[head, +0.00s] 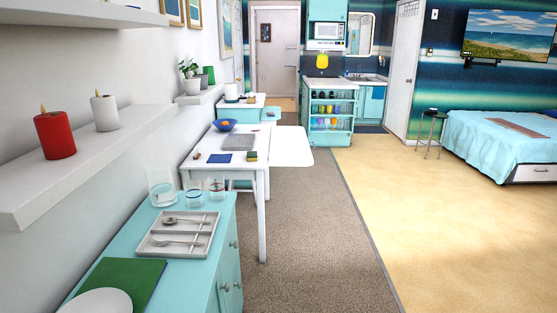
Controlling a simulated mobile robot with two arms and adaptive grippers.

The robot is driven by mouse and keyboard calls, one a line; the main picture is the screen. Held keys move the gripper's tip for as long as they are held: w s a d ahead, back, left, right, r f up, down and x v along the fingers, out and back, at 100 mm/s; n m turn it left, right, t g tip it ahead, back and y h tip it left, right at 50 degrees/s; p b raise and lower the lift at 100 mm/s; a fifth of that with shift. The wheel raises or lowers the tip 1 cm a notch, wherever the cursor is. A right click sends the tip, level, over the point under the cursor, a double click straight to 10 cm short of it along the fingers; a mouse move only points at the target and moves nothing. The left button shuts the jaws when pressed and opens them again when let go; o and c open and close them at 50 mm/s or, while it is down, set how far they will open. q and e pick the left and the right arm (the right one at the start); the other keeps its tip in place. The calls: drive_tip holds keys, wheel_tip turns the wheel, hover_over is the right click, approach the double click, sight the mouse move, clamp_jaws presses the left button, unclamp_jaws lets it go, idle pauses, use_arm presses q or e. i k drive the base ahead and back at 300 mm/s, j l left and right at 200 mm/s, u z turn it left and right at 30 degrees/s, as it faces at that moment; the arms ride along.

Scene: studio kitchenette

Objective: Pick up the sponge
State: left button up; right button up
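A small block with a dark green top and a yellowish side, which looks like the sponge (251,156), lies on the white table (228,177) near its front right corner. It is small in the head view, so its details are hard to tell. It lies to the right of a dark blue flat item (217,158), apart from it. Neither of my grippers is in view.
A teal cabinet (226,262) with a cutlery tray (157,254), glasses and a green mat (112,273) stands in front of the table. A white chair (291,146) stands at the table's right side. The carpet (315,235) right of them is clear. A bed (500,145) stands far right.

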sight(252, 155)
drive_tip(key=i+l+z, duration=0.2)
drive_tip(key=i+l, duration=0.95)
drive_tip(key=i+u, duration=0.1)
drive_tip(key=i, duration=0.4)
drive_tip(key=i+u, duration=0.15)
drive_tip(key=i, duration=0.4)
drive_tip(key=i+l+u, duration=0.1)
drive_tip(key=i, duration=0.4)
drive_tip(key=i+l+u, duration=0.15)
drive_tip(key=i, duration=0.4)
